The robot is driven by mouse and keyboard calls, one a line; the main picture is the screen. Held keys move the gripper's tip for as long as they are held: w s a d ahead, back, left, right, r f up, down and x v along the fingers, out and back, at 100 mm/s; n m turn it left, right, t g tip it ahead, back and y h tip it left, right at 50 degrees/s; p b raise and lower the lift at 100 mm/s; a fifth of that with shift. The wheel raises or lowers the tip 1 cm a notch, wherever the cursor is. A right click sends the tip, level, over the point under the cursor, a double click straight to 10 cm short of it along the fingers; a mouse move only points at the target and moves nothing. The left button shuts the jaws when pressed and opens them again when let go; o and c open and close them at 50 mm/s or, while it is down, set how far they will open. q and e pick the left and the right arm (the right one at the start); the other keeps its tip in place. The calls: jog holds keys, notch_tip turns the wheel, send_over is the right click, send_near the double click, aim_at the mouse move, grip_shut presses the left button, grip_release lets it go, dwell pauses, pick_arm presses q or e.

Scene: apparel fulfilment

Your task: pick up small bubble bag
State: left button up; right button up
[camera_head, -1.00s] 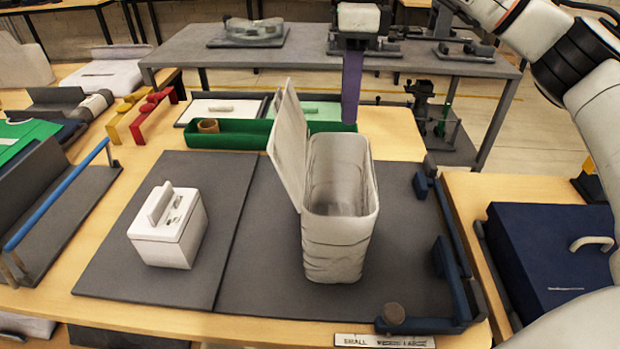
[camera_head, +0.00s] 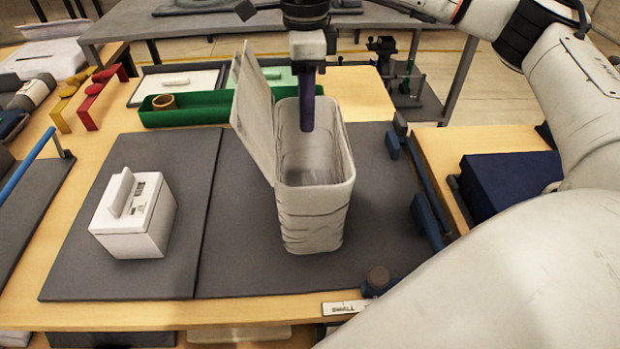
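A pale grey-white bag with an open top (camera_head: 315,212) stands upright on the dark mat, its flap (camera_head: 253,112) raised at the left. It appears to be the small bubble bag; a label reading "SMALL" (camera_head: 346,307) lies at the table edge in front. My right gripper (camera_head: 307,128) points down from above, its dark purple finger overlapping the bag's opening in the picture. I cannot tell how far the tip is above or inside the opening. The fingers line up edge-on, so their gap is hidden. My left gripper is out of view.
A white box with a lid handle (camera_head: 134,214) sits on the left mat. A long green tray (camera_head: 205,116) lies behind the bag. Dark blue rail pieces (camera_head: 425,215) run along the right, and a dark blue case (camera_head: 508,183) stands beyond.

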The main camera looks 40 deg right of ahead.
grip_shut()
dwell(0.3)
